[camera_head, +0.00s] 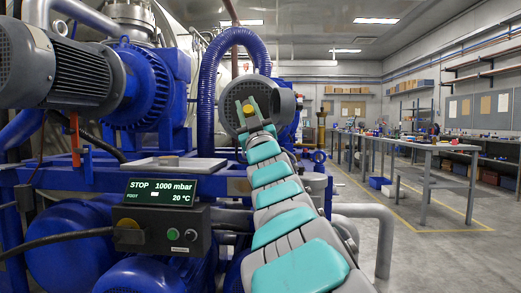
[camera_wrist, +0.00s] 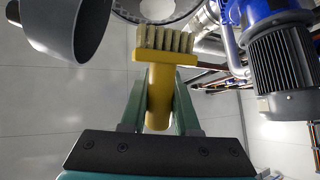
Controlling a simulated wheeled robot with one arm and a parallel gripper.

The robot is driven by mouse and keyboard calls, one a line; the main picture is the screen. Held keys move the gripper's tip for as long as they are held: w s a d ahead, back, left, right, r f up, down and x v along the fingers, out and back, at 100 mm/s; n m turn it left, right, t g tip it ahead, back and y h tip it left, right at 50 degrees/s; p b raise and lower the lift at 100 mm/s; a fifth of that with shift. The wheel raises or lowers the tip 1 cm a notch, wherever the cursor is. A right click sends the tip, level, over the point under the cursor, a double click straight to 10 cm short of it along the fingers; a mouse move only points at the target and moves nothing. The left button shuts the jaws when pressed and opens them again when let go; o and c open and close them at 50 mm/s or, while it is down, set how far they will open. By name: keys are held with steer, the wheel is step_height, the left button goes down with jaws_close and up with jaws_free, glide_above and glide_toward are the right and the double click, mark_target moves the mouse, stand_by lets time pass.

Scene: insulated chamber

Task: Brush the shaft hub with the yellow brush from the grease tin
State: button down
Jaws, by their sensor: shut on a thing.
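My gripper (camera_wrist: 160,92) is shut on the yellow brush (camera_wrist: 158,78), with its fingers on either side of the handle. The brush's pale bristles point toward the top of the wrist view, away from the jaws. In the head view my gripper (camera_head: 247,113) is in front of a round grey housing (camera_head: 285,107). A grey ring-shaped part (camera_wrist: 158,10) is cut off at the top of the wrist view, just beyond the bristles. I cannot tell whether it is the shaft hub, or whether the bristles touch it. I cannot make out the grease tin.
A dark grey cylindrical part (camera_wrist: 78,28) is close at upper left in the wrist view. A finned motor (camera_wrist: 285,75) is at right. In the head view, blue machinery and a control box (camera_head: 160,228) stand left. Open floor (camera_head: 415,255) and workbenches (camera_head: 432,148) lie right.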

steer(key=r, duration=0.1)
steer(key=s+r, duration=0.1)
steer(key=shift+s+d+r+y, duration=0.1)
steer(key=shift+d+r+y, duration=0.1)
steer(key=shift+r+y, duration=0.15)
steer(key=shift+w+r+p, duration=0.15)
steer(key=shift+w+p, duration=0.75)
steer(key=shift+w, duration=0.45)
steer(key=shift+w+d+p, duration=0.15)
steer(key=shift+w+p, duration=0.75)
steer(key=shift+w, duration=0.7)
steer(key=shift+w, duration=0.95)
steer(key=a, duration=0.1)
steer(key=a+r, duration=0.1)
steer(key=a, duration=0.1)
steer(key=shift+a+r, duration=0.2)
